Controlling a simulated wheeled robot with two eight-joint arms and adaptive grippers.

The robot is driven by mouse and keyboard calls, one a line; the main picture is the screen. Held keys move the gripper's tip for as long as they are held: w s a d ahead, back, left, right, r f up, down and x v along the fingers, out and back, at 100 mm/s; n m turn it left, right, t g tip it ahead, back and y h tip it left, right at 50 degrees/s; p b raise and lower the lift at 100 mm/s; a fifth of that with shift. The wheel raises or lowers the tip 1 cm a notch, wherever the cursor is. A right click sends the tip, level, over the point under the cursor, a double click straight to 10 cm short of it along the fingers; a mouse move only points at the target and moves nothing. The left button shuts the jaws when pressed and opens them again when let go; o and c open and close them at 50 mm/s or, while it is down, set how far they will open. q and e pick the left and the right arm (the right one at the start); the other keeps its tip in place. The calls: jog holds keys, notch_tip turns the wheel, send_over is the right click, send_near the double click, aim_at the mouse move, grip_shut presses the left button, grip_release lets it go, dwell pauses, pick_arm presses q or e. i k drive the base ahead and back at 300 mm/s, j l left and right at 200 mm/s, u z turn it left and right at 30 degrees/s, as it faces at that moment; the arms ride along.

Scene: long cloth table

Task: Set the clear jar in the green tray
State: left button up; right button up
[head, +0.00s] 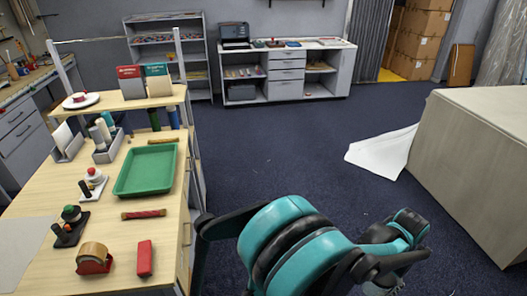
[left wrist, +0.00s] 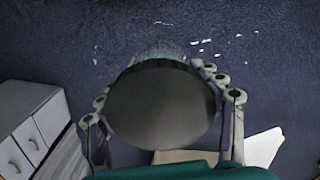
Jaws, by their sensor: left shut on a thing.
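The green tray (head: 146,170) lies empty on the wooden workbench at the left of the head view. In the left wrist view, my left gripper (left wrist: 162,108) has its fingers on both sides of the clear jar, which shows a dark round lid (left wrist: 160,105) facing the camera and a see-through rim of glass (left wrist: 160,50) beyond it. The jar is held over the dark floor, away from the bench. In the head view my teal left arm fills the bottom centre, and the gripper end is mostly hidden at the lower edge. My right gripper is not in view.
A cloth-covered table (head: 480,160) stands at right.

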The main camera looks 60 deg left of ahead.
aim_at(144, 162)
jog(key=i+j+u, duration=0.1)
jog(key=i+u, duration=0.15)
jog(key=i, duration=0.35)
jog(key=i+j+u, duration=0.1)
jog(key=u, duration=0.35)
jog(key=i+u, duration=0.25)
jog(key=u, duration=0.2)
jog(key=i+u, duration=0.15)
jog(key=u, duration=0.3)
jog(key=i+j+u, duration=0.1)
jog(key=i+u, duration=0.3)
jog(key=i+l+u, duration=0.15)
jog(key=i+u, duration=0.25)
jog(key=i, duration=0.2)
jog(key=i+j+u, duration=0.1)
jog(key=i+u, duration=0.3)
jog(key=i+l+u, duration=0.1)
jog(key=i+u, duration=0.25)
jog(key=i, duration=0.75)
